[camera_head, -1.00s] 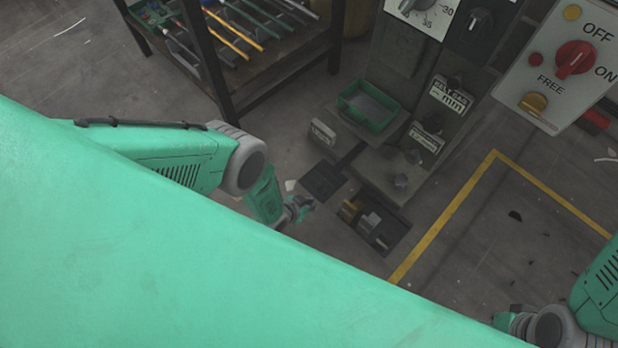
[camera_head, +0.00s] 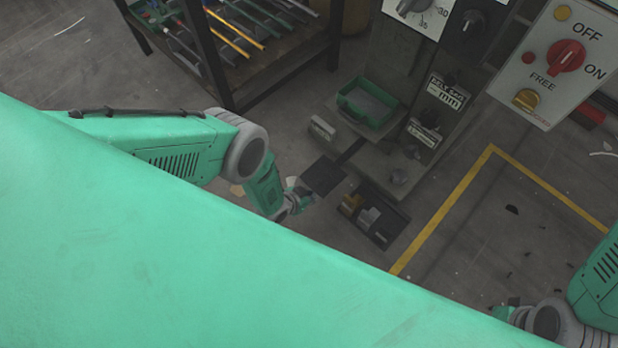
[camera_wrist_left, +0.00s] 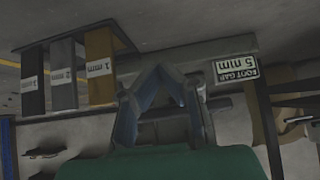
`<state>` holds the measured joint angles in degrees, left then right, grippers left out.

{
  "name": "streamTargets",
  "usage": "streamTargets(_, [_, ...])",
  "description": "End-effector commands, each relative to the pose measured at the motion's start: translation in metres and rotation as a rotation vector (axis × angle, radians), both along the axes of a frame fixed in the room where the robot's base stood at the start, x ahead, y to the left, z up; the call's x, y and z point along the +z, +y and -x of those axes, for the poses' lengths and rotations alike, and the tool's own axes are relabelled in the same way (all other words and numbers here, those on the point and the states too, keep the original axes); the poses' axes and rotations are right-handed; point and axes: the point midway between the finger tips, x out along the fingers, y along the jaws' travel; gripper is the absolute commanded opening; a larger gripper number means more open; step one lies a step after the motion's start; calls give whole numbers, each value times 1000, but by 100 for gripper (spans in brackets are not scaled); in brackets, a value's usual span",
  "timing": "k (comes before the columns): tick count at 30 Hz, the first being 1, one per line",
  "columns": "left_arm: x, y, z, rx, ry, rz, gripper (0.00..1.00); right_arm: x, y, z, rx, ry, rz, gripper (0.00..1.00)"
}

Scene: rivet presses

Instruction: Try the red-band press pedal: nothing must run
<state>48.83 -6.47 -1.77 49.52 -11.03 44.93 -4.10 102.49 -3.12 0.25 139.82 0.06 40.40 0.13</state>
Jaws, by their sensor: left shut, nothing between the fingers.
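My left gripper (camera_head: 300,201) is low over the floor beside a dark flat plate (camera_head: 323,176), which looks like the pedal, at the foot of the press (camera_head: 385,165). I see no red band on it. In the left wrist view the fingertips (camera_wrist_left: 163,76) meet and hold nothing. A grey bar (camera_wrist_left: 215,52) labelled "FOOT GAP 5 mm" lies just beyond them; contact cannot be told. The press panel (camera_head: 545,85) has a red switch knob (camera_head: 566,55) marked OFF, ON and FREE; its setting is unclear. My right gripper (camera_head: 510,312) is at the lower right, mostly hidden.
A dark tray (camera_head: 384,240) of labelled blocks (camera_wrist_left: 100,66) stands near the plate. A rack of rods (camera_head: 235,50) stands at upper left. Yellow-lined floor (camera_head: 495,220) at right is mostly clear.

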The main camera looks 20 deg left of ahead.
Motion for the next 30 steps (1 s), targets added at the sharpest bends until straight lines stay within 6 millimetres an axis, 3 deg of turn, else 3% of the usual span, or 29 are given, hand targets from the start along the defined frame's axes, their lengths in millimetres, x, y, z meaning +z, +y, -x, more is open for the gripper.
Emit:
streamTargets(1, [20, 0, -6, 0, -1, 0, 0, 15, 0, 0, 0, 0, 0, 40])
streamTargets(3, [29, 5, 11, 0, 5, 0, 0, 26, 0, 0, 0, 1, 0, 40])
streamTargets(12, [70, 19, 51, 0, 2, -2, 0, 59, 0, 0, 0, 0, 0, 40])
streamTargets(18, [79, 23, 62, 0, 1, -2, 0, 65, 0, 0, 0, 0, 0, 40])
streamTargets(30, [79, 24, 63, -1, 1, -1, 0, 64, 0, 0, 0, 0, 0, 40])
